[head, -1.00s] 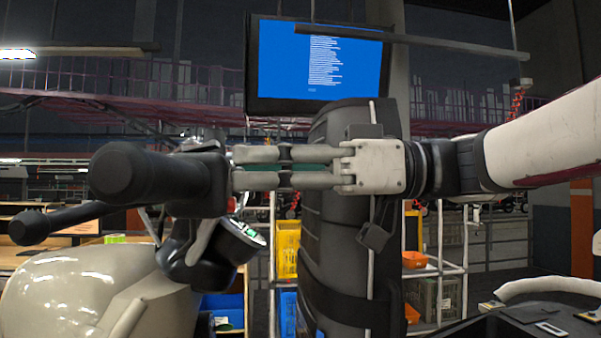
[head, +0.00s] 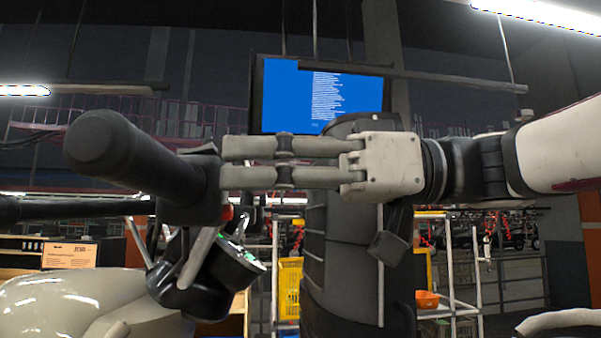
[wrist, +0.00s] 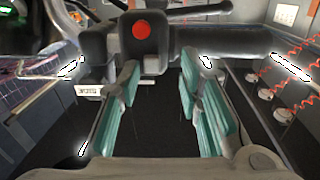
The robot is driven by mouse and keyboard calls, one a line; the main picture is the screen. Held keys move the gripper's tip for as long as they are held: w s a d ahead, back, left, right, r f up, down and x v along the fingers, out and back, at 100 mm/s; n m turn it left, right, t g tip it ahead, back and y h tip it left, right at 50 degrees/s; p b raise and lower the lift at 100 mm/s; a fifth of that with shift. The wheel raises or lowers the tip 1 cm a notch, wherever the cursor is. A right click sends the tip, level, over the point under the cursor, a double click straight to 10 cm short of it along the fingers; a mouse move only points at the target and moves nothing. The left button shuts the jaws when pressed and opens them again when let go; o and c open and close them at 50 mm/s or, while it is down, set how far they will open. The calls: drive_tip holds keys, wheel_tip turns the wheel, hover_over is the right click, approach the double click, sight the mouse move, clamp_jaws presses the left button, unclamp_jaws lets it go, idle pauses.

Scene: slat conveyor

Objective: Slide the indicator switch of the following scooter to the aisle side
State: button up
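The scooter's black handlebar grip (head: 100,140) is at left in the head view, with the dark switch housing (head: 190,190) at its inner end. In the wrist view the housing (wrist: 110,45) carries a round red button (wrist: 141,29); the bar (wrist: 215,42) runs right from it. I cannot single out the indicator switch. My gripper (head: 221,163) points left, its fingertips at or very near the housing; contact is unclear. In the wrist view its teal-padded fingers (wrist: 170,77) stand apart with nothing held between them. The scooter's round instrument (head: 240,258) sits below the housing.
The pale scooter body (head: 70,305) is at lower left. A monitor (head: 300,90) hangs behind my gripper. A rack with a yellow crate (head: 289,285) and an orange bin (head: 427,299) stands in the background. A dark floor shows below my fingers in the wrist view.

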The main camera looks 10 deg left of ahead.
drive_tip(key=shift+w+d, duration=0.1)
drive_tip(key=w+d, duration=0.1)
drive_tip(key=d, duration=1)
drive_tip(key=shift+w+d, duration=0.35)
drive_tip(key=shift+w, duration=0.05)
drive_tip(key=shift+d, duration=0.1)
